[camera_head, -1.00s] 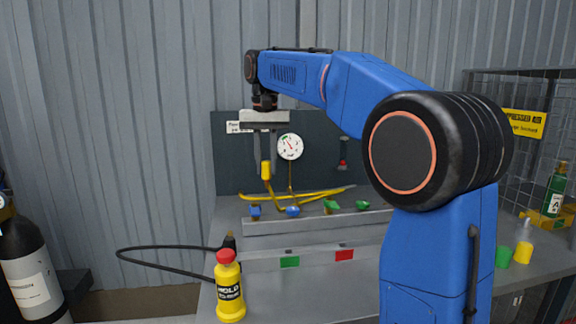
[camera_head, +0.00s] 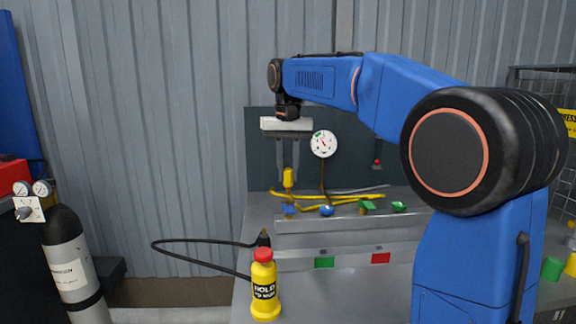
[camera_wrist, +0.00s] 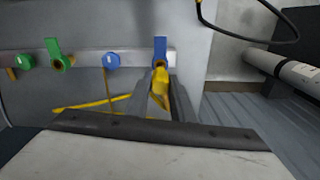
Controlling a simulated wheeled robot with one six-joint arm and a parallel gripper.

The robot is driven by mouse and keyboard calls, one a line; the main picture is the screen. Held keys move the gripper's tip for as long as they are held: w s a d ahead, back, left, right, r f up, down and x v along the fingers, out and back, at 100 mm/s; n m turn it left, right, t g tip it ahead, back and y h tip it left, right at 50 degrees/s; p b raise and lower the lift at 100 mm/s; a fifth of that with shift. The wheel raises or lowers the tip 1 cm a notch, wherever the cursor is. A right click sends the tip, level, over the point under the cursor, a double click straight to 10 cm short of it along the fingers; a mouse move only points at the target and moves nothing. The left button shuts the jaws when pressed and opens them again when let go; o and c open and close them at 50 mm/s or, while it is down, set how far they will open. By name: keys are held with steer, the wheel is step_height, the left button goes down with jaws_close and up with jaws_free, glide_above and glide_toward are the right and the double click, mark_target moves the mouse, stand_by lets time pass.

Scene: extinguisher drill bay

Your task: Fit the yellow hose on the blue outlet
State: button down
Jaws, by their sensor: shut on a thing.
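My gripper (camera_head: 288,178) hangs over the bench with its fingers pointing down, shut on the upright yellow hose end (camera_head: 288,177). The hose end also shows between the fingers in the wrist view (camera_wrist: 160,80). The yellow hose (camera_head: 345,196) trails along the bench behind the rail. A blue lever-shaped fitting (camera_head: 288,209) is just below the hose end in the head view; in the wrist view the blue fitting (camera_wrist: 160,50) is right beyond it. A round blue fitting (camera_head: 326,210) is to its right. I cannot tell whether hose and fitting touch.
Two green fittings (camera_head: 366,207) (camera_head: 399,206) share the grey rail. A gauge (camera_head: 323,144) is on the dark panel behind. A yellow bottle with a red cap (camera_head: 265,285) and a black hose (camera_head: 195,258) are at the front left. A grey cylinder (camera_head: 72,265) stands farther left.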

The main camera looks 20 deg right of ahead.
mark_target(288, 186)
steer(key=shift+f, duration=2.35)
stand_by(2.5)
steer(key=c, duration=1.5)
jaws_free()
steer(key=shift+o, duration=0.2)
